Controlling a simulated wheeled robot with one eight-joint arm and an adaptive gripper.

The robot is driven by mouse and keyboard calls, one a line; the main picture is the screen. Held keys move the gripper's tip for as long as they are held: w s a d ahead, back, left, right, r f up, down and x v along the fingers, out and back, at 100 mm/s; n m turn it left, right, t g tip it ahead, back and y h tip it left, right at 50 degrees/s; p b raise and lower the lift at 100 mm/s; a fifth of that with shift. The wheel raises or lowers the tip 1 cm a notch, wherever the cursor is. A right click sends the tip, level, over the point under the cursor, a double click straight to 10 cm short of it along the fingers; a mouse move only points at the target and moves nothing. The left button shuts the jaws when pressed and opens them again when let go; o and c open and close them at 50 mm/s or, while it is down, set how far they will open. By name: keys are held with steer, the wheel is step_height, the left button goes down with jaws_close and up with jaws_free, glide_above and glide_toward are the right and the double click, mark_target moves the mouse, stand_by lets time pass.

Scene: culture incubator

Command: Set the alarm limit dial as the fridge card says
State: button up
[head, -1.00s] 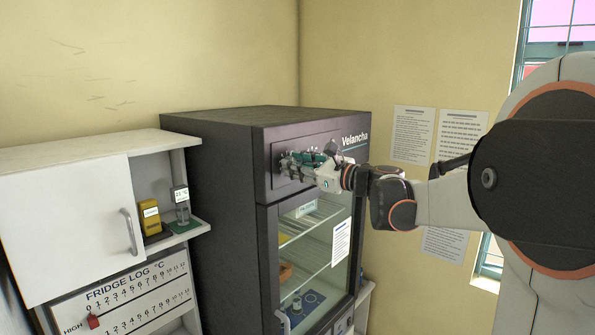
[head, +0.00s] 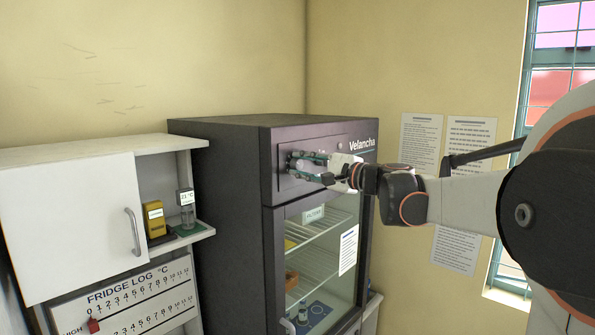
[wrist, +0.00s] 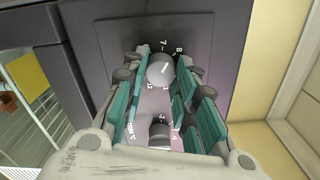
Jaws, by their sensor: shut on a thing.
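The fridge (head: 225,190) is dark grey, with a control panel above its glass door. In the wrist view two round grey dials show on the panel, an upper dial (wrist: 161,71) with a white pointer line and a lower dial (wrist: 159,130). Numbers ring them, but I cannot read the lower label fully. My gripper (wrist: 161,75) is shut on the upper dial, its teal pads at either side. In the head view my gripper (head: 293,163) reaches the panel and hides the dials. A white card (head: 348,250) hangs on the door, its text too small to read.
A wall cabinet (head: 70,215) with a yellow box (head: 154,219) and a small display on its shelf stands left of the fridge. A fridge log board (head: 130,298) is below. Printed sheets (head: 420,143) hang on the right wall.

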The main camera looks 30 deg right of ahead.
steer(key=shift+n+b, duration=0.45)
steer(key=shift+n, duration=1.55)
steer(key=o, duration=1)
steer(key=shift+o, duration=0.2)
